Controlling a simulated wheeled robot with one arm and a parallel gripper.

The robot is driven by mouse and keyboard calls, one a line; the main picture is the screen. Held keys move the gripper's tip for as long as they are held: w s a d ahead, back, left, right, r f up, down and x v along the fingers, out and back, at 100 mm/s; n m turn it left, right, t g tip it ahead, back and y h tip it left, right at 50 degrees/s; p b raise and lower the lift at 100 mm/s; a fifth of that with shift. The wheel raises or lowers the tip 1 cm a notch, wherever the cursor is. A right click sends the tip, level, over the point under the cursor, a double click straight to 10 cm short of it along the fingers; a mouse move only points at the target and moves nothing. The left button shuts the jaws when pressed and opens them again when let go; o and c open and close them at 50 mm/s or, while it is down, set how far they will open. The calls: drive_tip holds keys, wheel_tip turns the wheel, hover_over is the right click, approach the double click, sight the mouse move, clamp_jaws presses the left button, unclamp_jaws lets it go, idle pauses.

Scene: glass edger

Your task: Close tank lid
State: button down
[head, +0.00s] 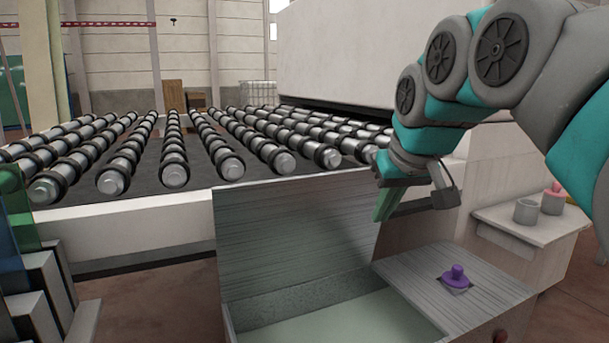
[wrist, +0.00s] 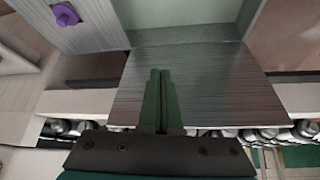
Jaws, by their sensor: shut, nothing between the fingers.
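The tank lid (head: 295,225) is a grey, streaked panel standing open and tilted up at the back of the tank (head: 262,305). The tank is open-topped, with a pale green surface inside. My gripper (head: 382,212) has its green fingers shut and empty, at the upper right corner of the lid in the head view. In the wrist view the shut fingers (wrist: 160,78) lie across the picture of the lid (wrist: 215,85), and the tank's pale interior (wrist: 180,14) shows beyond the hinge side. I cannot tell whether the fingers touch the lid.
A fixed grey top with a purple knob (head: 456,277) adjoins the tank on the right. A roller conveyor (head: 173,160) runs behind the lid. A side shelf (head: 510,228) at right holds a grey cup (head: 526,212) and another container. Glass panes in a rack (head: 25,240) stand at left.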

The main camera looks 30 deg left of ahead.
sight(294, 178)
drive_tip(key=a+r+n+t+y+b, duration=0.2)
drive_tip(key=a+r+y, duration=0.2)
drive_tip(key=a+r, duration=0.9)
drive_tip(key=shift+w+a+f, duration=0.4)
drive_tip(key=shift+a+f, duration=0.4)
drive_tip(key=shift+f, duration=0.65)
drive_tip(key=shift+w+a+f, duration=0.35)
drive_tip(key=shift+a+f, duration=0.45)
drive_tip(key=shift+f, duration=0.65)
drive_tip(key=shift+w+a+f, duration=0.4)
drive_tip(key=shift+a+f, duration=0.4)
drive_tip(key=shift+f, duration=0.65)
drive_tip(key=shift+s+d+f+b, duration=0.1)
drive_tip(key=shift+b, duration=0.25)
